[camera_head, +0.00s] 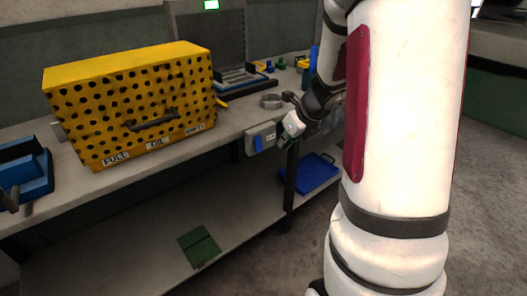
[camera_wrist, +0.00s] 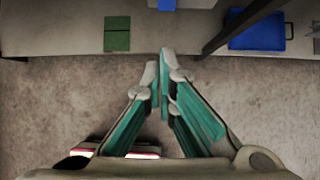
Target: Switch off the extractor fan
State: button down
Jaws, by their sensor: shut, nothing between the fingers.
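A grey switch box (camera_head: 260,138) with a blue rocker (camera_head: 258,143) is fixed to the front edge of the workbench, right of the yellow perforated box. Which way the rocker is set is too small to tell. My gripper (camera_head: 284,143) is just right of the switch box in the head view; whether it touches is unclear. In the wrist view my gripper (camera_wrist: 162,58) has its fingertips together and empty. A blue patch (camera_wrist: 167,4) at the top edge there looks like the rocker, cut off by the frame. No fan is clearly identifiable.
The yellow box (camera_head: 135,105), labelled along its base, stands on the workbench (camera_head: 110,200). A blue tray (camera_head: 310,172) and a green mat (camera_head: 199,246) lie on the lower shelf. A dark bench leg (camera_head: 290,185) stands below my gripper. Floor in front is free.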

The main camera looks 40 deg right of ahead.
aim_at(263, 150)
jog(key=shift+f, duration=0.1)
dwell(0.3)
jog(key=w+r+b+x, duration=0.1)
jog(key=b+x, duration=0.3)
jog(key=x, duration=0.8)
jog(key=shift+w, duration=0.9)
jog(key=shift+w+f+b, duration=0.1)
jog(key=shift+b, duration=0.45)
jog(key=b, duration=0.2)
jog(key=t+b, duration=0.1)
jog(key=b, duration=0.1)
jog(key=shift+w+f, duration=0.25)
jog(key=shift+r+p, duration=0.25)
jog(key=shift+p, duration=0.15)
